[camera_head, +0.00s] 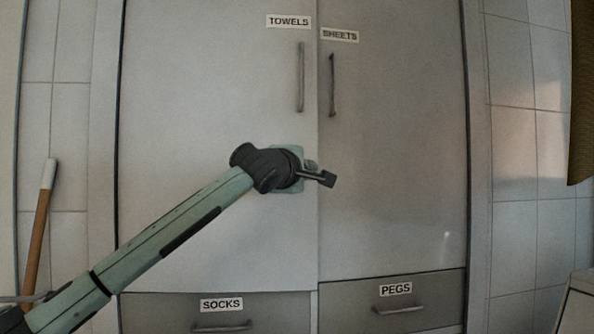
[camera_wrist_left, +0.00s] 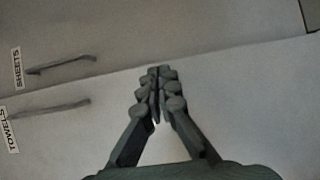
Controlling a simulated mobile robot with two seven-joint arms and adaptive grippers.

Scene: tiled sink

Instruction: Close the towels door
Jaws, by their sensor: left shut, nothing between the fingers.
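The towels door (camera_head: 200,110) is the pale left door of a tall cabinet, with a TOWELS label (camera_head: 288,21) and a vertical bar handle (camera_head: 301,77) near its right edge. It looks closed or nearly closed against the sheets door; I cannot tell whether a small gap remains. My left gripper (camera_head: 328,179) is in front of the door's right edge, below the handle, its fingertips over the seam. In the left wrist view the fingers (camera_wrist_left: 158,80) are together and empty, close to the seam, with the towels handle (camera_wrist_left: 50,109) off to the left. Contact with the door is unclear.
The sheets door (camera_head: 395,160) with its own handle (camera_head: 332,85) adjoins on the right. Below are the socks drawer (camera_head: 165,312) and pegs drawer (camera_head: 440,290). A wooden-handled pole (camera_head: 38,235) stands at the left tiled wall. A brown item (camera_head: 583,95) hangs at the right edge.

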